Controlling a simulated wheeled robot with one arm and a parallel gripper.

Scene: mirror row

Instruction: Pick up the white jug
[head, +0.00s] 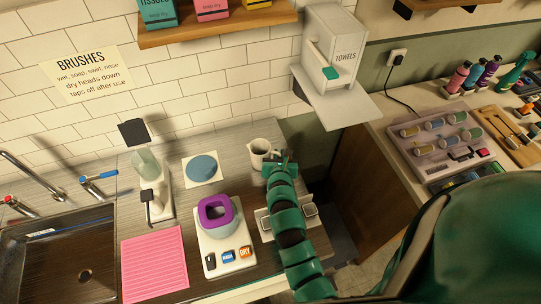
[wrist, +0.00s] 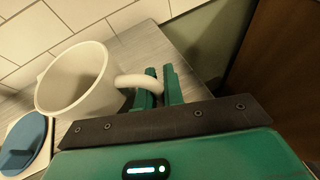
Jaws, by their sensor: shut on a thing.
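The white jug (head: 259,148) stands at the back right of the grey counter (head: 235,138), near the tiled wall. It also shows large in the wrist view (wrist: 77,85), tilted in that picture, with its handle (wrist: 135,81) toward my gripper (wrist: 160,88). My gripper's green fingers are closed around the handle. In the head view my gripper (head: 276,160) is at the jug's right side, and my green arm hides part of the counter. I cannot tell whether the jug's base touches the counter.
A blue round lid on a white square (head: 202,169) lies left of the jug. A white device with a purple ring (head: 216,211) stands in front. The towel dispenser (head: 335,55) sits on a ledge above right. A sink (head: 60,260) is at the left.

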